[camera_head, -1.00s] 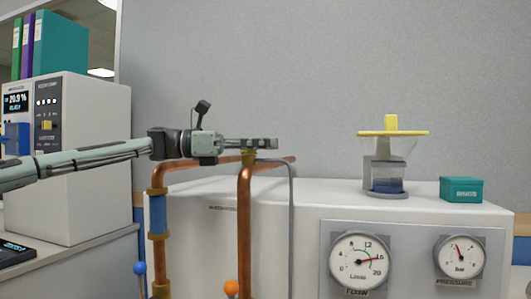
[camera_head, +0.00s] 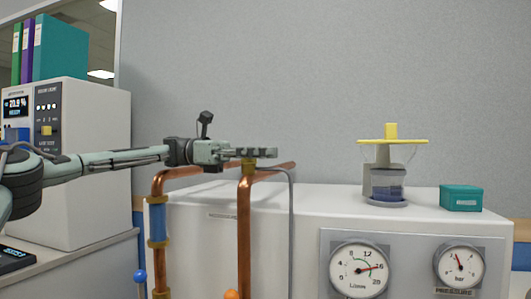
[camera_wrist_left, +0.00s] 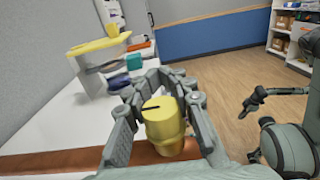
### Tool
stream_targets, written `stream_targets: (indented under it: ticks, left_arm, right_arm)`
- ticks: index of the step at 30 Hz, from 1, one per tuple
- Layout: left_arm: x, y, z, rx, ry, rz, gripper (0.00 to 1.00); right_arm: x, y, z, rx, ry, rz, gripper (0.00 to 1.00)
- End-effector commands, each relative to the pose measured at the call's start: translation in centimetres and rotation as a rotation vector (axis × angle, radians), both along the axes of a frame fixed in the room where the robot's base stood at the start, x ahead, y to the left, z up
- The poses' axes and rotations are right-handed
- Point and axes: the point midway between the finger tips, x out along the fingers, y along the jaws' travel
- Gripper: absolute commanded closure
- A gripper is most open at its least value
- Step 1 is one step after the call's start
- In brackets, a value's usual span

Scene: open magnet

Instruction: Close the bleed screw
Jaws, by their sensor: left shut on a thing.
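The brass bleed screw (camera_head: 248,166) sits on top of the front copper pipe. In the left wrist view the screw (camera_wrist_left: 163,122) shows as a yellow round head with a dark slot or mark across its top. My left gripper (camera_head: 264,153) reaches in level from the left, and its fingers (camera_wrist_left: 165,95) are shut around the screw, one on each side. In the head view the fingers hide most of the screw's head. My right gripper (camera_wrist_left: 256,100) shows small and dark at the right of the left wrist view, away from the pipes; its jaw opening is unclear.
A second copper pipe (camera_head: 158,185) with a blue band stands left of the screw. The white cabinet (camera_head: 300,200) carries a flow gauge (camera_head: 359,269), a pressure gauge (camera_head: 460,265), a yellow-topped vessel (camera_head: 385,180) and a teal box (camera_head: 461,197). A white analyser (camera_head: 95,170) stands at left.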

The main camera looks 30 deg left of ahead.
Motion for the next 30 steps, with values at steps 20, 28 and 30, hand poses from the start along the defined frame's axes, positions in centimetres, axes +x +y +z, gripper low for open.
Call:
stream_targets:
  ticks: [20, 28, 30]
  left_arm:
    - [-0.1, 0.3, 0.0, 0.0, 0.0, 0.002, 0.55]
    - [-0.9, 4.4, 0.0, 0.0, 0.001, 0.004, 0.55]
    - [-1.1, 5.4, 0.0, 0.001, 0.001, 0.004, 0.55]
  right_arm:
    - [0.2, 0.0, 0.2, 0.0, -0.006, -0.001, 1.0]
    - [0.1, 0.0, 0.1, 0.0, -0.003, -0.001, 1.0]
    - [0.1, 0.0, 0.1, 0.0, -0.003, -0.001, 1.0]
